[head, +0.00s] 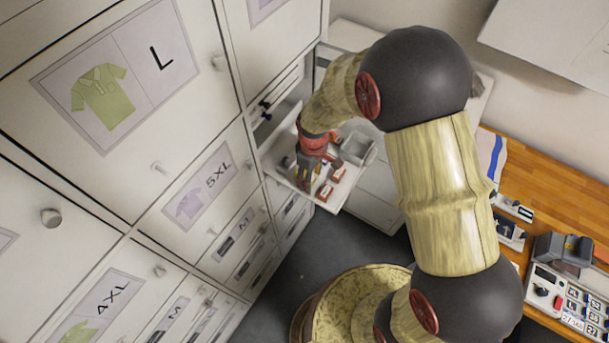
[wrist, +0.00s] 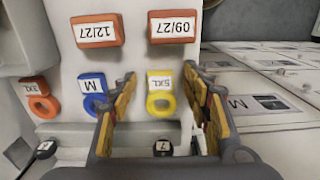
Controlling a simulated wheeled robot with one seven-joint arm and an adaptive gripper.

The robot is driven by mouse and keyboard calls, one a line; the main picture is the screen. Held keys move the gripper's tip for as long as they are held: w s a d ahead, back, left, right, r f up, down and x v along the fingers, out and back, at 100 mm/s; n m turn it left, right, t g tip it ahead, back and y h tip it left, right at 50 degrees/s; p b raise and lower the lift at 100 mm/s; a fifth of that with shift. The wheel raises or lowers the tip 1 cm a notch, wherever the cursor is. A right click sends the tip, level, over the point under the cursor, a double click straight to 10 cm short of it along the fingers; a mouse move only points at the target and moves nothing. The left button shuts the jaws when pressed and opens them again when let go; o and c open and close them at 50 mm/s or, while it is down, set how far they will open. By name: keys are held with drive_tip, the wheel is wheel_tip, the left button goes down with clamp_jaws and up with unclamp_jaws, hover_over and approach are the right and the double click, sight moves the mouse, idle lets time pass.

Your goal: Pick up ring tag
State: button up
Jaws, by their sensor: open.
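Three ring tags show in the wrist view on a pale surface: an orange one marked 3XL (wrist: 37,97), a blue one marked M (wrist: 93,92) and a yellow one marked 5XL (wrist: 160,92). My gripper (wrist: 162,78) is open and empty. In the picture its fingers lie on either side of the yellow tag; the gap in depth is hard to judge. The left finger passes close to the blue tag and hides part of it. In the head view my gripper (head: 307,183) is over the pulled-out shelf (head: 332,206), where the tags are too small to tell apart.
Two orange blocks marked 12/27 (wrist: 97,31) and 09/27 (wrist: 174,27) lie beyond the tags. A grey bin (head: 357,147) stands on the shelf. Labelled drawer fronts (head: 160,75) rise at the left; a wooden bench (head: 545,215) is at the right.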

drive_tip(key=c, duration=0.3)
drive_tip(key=c, duration=0.6)
drive_tip(key=shift+r, duration=0.1)
